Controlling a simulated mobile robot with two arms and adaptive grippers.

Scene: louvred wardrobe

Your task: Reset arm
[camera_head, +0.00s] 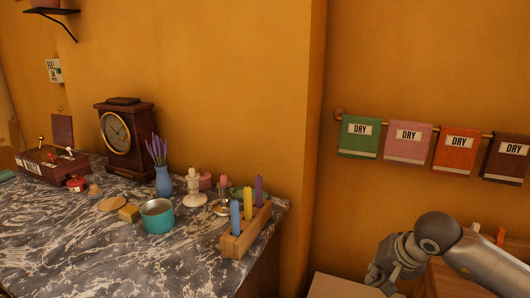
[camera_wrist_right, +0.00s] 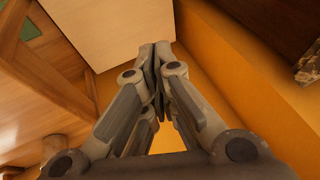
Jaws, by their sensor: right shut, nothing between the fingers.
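My right arm (camera_head: 488,262) comes in from the lower right in the head view. My right gripper (camera_head: 382,278) points down and to the left, in front of the wall and right of the marble counter. In the right wrist view the fingers of my right gripper (camera_wrist_right: 158,62) are together at the tips, with nothing between them. A pale flat panel (camera_wrist_right: 110,30) lies beyond the fingertips. My left gripper does not show in either view.
A marble counter (camera_head: 60,235) at left holds a clock (camera_head: 125,140), a teal pot (camera_head: 157,216), a vase (camera_head: 163,182) and a wooden candle block (camera_head: 240,240). Several towels, one green (camera_head: 358,138), hang on a wall rail. A pale surface (camera_head: 340,287) lies below my right gripper.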

